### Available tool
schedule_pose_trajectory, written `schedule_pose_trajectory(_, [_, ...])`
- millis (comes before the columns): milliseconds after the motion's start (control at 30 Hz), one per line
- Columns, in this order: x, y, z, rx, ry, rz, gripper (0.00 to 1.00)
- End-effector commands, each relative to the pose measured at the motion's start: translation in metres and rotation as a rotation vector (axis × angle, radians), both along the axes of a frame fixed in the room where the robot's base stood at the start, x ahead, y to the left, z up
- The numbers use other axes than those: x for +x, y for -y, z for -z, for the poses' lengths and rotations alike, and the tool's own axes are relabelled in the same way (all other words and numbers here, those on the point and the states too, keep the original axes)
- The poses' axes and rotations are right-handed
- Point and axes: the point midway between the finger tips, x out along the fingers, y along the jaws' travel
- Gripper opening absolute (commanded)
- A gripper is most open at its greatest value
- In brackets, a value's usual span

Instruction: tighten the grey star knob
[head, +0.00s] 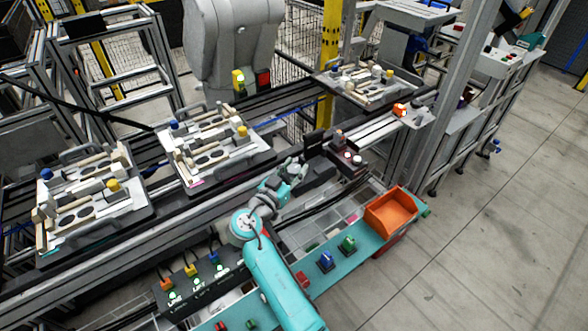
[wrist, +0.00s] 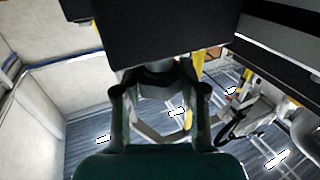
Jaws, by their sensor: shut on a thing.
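My gripper (head: 293,167) is at the left side of a black box-like fixture (head: 317,171) in the middle of the head view. In the wrist view my gripper (wrist: 157,82) has its fingers closed around a dark grey part just under a large black block (wrist: 150,30). This part, which I take for the grey star knob (wrist: 157,70), is mostly hidden by the fingers. Its star shape and how far it is turned cannot be made out. In the head view the knob is hidden by my gripper.
An orange bin (head: 397,211) stands at the right on the teal-edged shelf. Pallets with fixtures (head: 217,147) lie along the conveyor behind. A control box (head: 193,284) with lit buttons is at the lower left. The floor at the right is clear.

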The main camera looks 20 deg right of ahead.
Motion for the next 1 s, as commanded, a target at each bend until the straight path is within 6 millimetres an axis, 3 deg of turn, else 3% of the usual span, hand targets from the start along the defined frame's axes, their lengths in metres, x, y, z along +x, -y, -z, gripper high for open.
schedule_pose_trajectory(133, [0.000, 0.000, 0.001, 0.001, -0.002, -0.001, 0.06])
schedule_pose_trajectory(167, [0.000, 0.000, 0.001, 0.001, -0.002, -0.001, 0.46])
schedule_pose_trajectory(233, [0.000, 0.000, 0.001, 0.001, -0.002, -0.001, 0.64])
schedule_pose_trajectory(267, [0.000, 0.000, 0.001, 0.001, -0.002, -0.001, 0.67])
schedule_pose_trajectory(667, [-0.004, -0.005, 0.001, 0.000, -0.001, -0.002, 0.67])
schedule_pose_trajectory(1000, [-0.042, -0.050, 0.001, 0.000, -0.001, -0.006, 0.67])
